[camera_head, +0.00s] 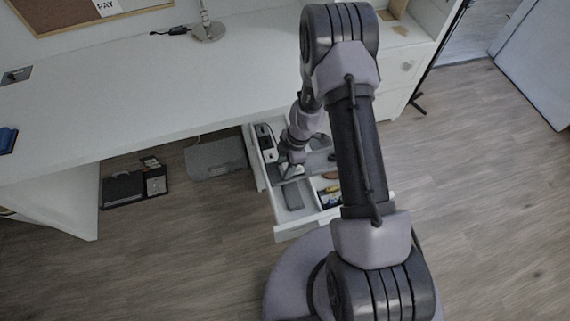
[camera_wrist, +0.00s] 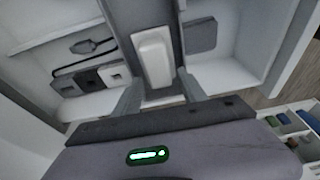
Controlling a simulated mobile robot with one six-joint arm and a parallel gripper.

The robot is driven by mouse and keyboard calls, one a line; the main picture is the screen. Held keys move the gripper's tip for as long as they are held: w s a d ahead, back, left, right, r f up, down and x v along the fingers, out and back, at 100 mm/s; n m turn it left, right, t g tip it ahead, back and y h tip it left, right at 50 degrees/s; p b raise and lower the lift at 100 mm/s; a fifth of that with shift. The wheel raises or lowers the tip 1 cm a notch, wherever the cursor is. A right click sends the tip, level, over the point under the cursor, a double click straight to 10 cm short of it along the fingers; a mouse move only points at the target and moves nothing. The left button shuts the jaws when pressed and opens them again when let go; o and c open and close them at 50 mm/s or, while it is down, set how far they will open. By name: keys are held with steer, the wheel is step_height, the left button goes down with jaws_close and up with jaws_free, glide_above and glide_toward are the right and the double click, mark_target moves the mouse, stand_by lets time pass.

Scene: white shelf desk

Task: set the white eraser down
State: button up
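In the head view my gripper (camera_head: 290,170) reaches down into the open drawer (camera_head: 297,229). There a small white patch under the fingers may be the eraser, but it is mostly hidden.
A grey flat item (camera_wrist: 201,36) lies in the compartment to the right. The desk top (camera_head: 150,92) above is mostly clear.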

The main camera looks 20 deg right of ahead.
step_height(320, 180, up, 24)
steer(key=w+d+m+t+p, duration=0.1)
steer(key=m+p, duration=0.3)
steer(key=p, duration=0.1)
steer(key=s+a+r+m+t, duration=0.1)
steer(key=s+a+r+m, duration=0.2)
steer(key=r, duration=0.4)
steer(key=s+r+m+t, duration=0.1)
steer(key=s+r+m, duration=0.25)
steer(key=r, duration=0.45)
steer(key=s+a+r+m+t, duration=0.2)
steer(key=s+r+m, duration=0.6)
steer(key=s+m, duration=0.4)
steer(key=shift+s+t+h, duration=0.4)
steer(key=shift+s, duration=0.3)
steer(key=shift+r, duration=0.1)
